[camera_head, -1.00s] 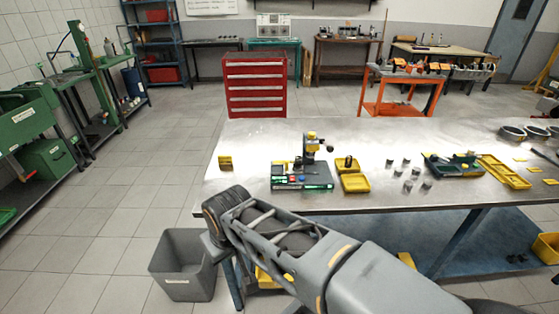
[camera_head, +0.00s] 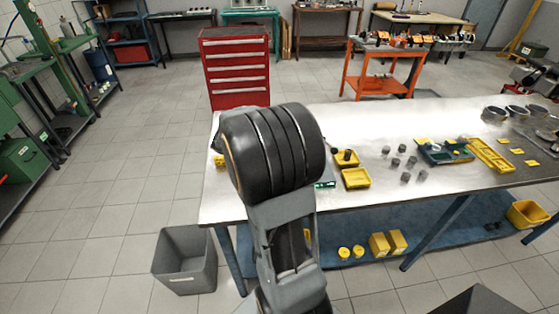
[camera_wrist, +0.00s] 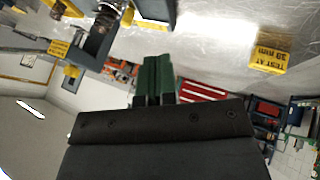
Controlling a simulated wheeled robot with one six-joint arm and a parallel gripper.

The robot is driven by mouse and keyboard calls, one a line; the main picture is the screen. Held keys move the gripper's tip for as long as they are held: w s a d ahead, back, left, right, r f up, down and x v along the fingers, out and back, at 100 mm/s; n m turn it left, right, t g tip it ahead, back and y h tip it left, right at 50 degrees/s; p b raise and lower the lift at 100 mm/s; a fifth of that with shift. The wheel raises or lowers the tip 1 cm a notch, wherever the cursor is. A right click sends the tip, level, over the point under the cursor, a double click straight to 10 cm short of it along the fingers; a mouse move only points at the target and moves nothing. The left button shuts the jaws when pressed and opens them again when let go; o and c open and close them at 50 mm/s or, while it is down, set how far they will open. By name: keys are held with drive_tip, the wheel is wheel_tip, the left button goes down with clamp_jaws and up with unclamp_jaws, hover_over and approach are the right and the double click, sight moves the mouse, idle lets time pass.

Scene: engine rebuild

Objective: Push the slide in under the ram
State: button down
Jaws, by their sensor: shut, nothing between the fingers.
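The press fixture with the ram is mostly hidden behind my arm in the head view; only a green end of its base (camera_head: 325,184) shows. In the wrist view, which appears upside down, part of the press (camera_wrist: 97,45) is at the upper left, with a coiled spring (camera_wrist: 112,8) at the top edge. I cannot pick out the slide or whether it is under the ram. My gripper (camera_wrist: 155,60) has dark green fingers, closed together with nothing between them. They point toward the bench, just right of the press; contact is not clear.
A yellow "TEST AT 39 mm" block (camera_wrist: 270,55) stands on the metal bench (camera_head: 380,122) beside the fingers. Yellow trays (camera_head: 355,179) and several small grey cylinders (camera_head: 405,178) lie to the right. A grey bin (camera_head: 184,260) is on the floor.

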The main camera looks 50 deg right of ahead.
drive_tip(key=x, duration=0.9)
drive_tip(key=shift+f+p, duration=0.1)
drive_tip(key=shift+p, duration=0.3)
drive_tip(key=d, duration=0.1)
drive_tip(key=s+d+p, duration=0.1)
drive_tip(key=shift+s+d, duration=0.25)
drive_tip(key=shift+d, duration=0.05)
drive_tip(key=shift+s+d+p, duration=0.25)
drive_tip(key=shift+d+p, duration=0.15)
drive_tip(key=shift+d, duration=0.1)
drive_tip(key=shift+f, duration=0.1)
